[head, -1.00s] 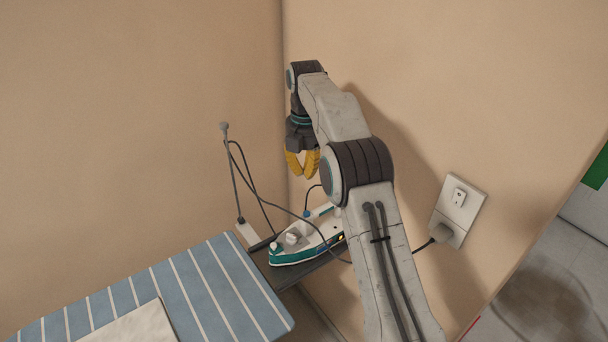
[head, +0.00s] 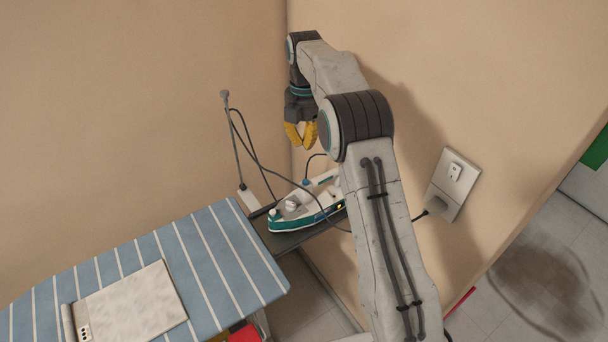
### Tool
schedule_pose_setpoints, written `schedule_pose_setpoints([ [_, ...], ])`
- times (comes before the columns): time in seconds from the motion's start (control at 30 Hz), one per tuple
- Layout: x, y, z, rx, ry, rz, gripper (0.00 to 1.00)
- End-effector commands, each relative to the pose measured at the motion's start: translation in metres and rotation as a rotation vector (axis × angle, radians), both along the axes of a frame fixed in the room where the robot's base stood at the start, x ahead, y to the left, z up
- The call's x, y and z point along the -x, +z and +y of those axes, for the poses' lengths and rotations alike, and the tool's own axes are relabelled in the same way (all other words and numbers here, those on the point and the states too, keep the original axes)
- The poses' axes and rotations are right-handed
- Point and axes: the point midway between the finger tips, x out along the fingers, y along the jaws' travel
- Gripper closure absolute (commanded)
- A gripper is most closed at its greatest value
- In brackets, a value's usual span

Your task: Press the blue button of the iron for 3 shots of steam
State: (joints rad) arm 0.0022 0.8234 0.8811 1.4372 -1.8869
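The white and teal iron (head: 290,222) lies on its side rest, a dark shelf (head: 284,241) at the end of the ironing board, against the wall corner. My arm hides its right end. A small blue part (head: 306,182) shows at the iron's back by the cord; I cannot tell whether it is the button. My gripper (head: 301,146) has yellow fingers pointing down, above the iron and apart from it. The fingers bow around a small gap and their tips appear to come together. Nothing is held.
A thin cord stand (head: 233,140) rises behind the iron. A dark cord runs across the iron to the wall socket (head: 452,182). Walls close in behind.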

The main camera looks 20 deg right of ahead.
Motion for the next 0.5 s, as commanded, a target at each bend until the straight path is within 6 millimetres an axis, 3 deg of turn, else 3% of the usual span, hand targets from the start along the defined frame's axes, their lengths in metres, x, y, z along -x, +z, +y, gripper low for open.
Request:
schedule_pose_setpoints([
  [0.5,0.001,-0.085,0.0,0.0,0.0,0.004,1.0],
])
